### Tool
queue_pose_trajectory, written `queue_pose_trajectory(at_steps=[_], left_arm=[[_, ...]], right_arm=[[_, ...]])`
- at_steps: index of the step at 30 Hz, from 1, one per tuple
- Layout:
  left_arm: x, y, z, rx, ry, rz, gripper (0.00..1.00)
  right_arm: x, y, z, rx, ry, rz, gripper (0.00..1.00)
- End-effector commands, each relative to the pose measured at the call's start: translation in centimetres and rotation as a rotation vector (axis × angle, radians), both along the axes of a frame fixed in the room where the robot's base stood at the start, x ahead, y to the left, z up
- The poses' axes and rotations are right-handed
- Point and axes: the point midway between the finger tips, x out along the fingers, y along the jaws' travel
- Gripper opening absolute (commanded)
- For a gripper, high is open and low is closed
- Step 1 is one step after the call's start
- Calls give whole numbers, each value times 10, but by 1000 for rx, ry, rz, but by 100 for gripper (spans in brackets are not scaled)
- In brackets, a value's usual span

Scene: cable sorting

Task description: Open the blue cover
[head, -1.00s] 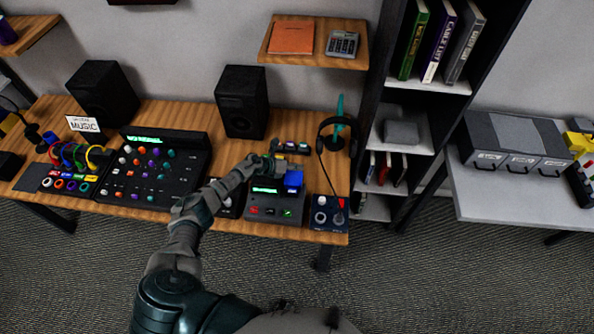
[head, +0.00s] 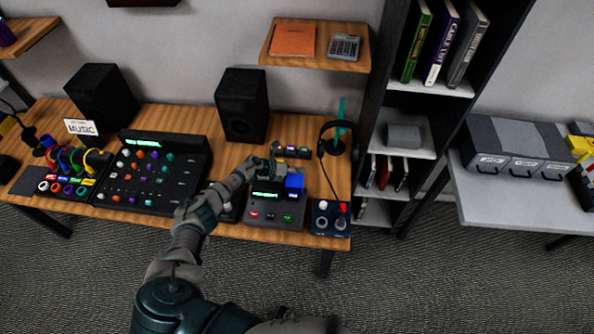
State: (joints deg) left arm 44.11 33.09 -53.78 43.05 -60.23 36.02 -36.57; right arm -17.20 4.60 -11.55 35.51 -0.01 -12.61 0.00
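The blue cover (head: 294,182) is a small blue block on the top right of a grey box (head: 277,212) with a green-lit display and red and green buttons. The box stands near the front edge of the wooden desk. My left gripper (head: 271,163) is at the back left of the blue cover, above the rear of the box. Its fingers are small and dark here, and I cannot tell whether they touch the cover or how far apart they are. My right gripper is not in view.
A mixer (head: 152,172) with many knobs and a cable panel (head: 67,180) lie left. Two black speakers stand behind, one of them close (head: 242,104). Headphones (head: 338,138) on a stand and a small blue pedal box (head: 329,217) are right. A dark shelf (head: 377,115) borders the desk.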

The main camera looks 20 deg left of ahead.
Motion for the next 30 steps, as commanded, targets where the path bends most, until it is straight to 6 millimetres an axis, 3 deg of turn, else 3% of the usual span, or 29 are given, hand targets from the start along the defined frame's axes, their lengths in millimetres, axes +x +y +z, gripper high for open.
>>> queue_pose_trajectory(at_steps=[1, 23, 30], left_arm=[[-6, -2, -8, 4, 13, -10, 44], [-6, -9, -6, -1, 13, -19, 44], [-11, -1, 0, 1, 11, -18, 44]], right_arm=[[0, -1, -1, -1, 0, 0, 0], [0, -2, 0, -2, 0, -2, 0], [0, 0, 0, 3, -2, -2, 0]])
